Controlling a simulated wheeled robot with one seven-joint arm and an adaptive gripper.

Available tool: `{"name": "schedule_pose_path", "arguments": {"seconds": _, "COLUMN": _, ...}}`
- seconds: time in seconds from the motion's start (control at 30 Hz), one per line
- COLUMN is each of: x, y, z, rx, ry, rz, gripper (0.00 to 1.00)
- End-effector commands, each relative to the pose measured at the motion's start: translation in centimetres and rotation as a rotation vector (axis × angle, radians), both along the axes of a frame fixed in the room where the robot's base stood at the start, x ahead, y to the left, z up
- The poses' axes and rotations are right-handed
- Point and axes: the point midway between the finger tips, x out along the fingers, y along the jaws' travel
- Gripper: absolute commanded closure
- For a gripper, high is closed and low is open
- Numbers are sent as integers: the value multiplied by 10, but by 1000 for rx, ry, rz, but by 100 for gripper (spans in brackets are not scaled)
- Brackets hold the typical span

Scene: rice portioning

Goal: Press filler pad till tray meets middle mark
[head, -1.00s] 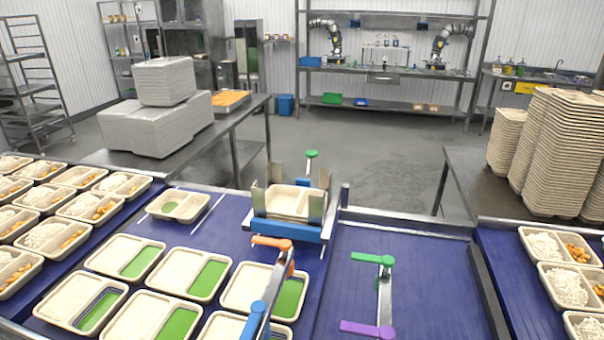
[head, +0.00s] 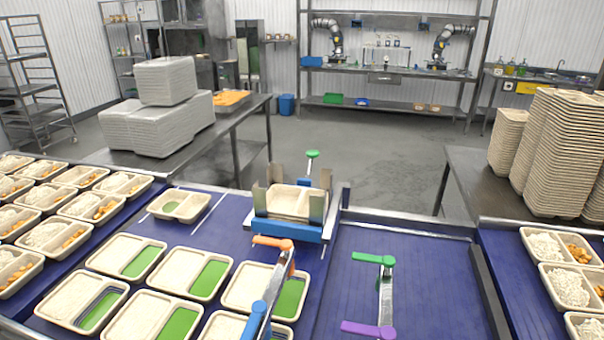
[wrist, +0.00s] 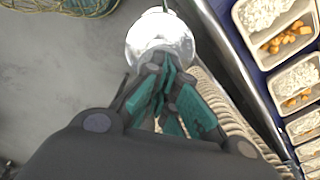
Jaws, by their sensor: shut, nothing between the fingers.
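A blue dispenser frame (head: 287,232) with upright metal guides stands at the back of the middle belt and holds beige trays (head: 296,201). I cannot tell which part is the filler pad, and no middle mark can be made out. My gripper shows only in the wrist view (wrist: 168,100); its teal fingers are shut and empty. A round, shiny silver thing (wrist: 160,32) lies just beyond the fingertips; I cannot tell whether they touch it.
Trays with green compartments (head: 210,275) stand on the blue belt. An orange-and-blue lever (head: 270,285) and a green-and-purple lever (head: 385,295) cross the front. Tall tray stacks (head: 555,150) stand at right. Filled trays (head: 45,235) line the left.

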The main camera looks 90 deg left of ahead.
Motion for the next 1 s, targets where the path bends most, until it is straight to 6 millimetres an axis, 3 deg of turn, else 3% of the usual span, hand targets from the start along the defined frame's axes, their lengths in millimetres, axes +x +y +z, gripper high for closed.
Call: {"name": "schedule_pose_path", "arguments": {"seconds": 1.0, "x": -1, "y": 0, "z": -28, "rx": -1, "ry": 3, "rz": 0, "gripper": 100}}
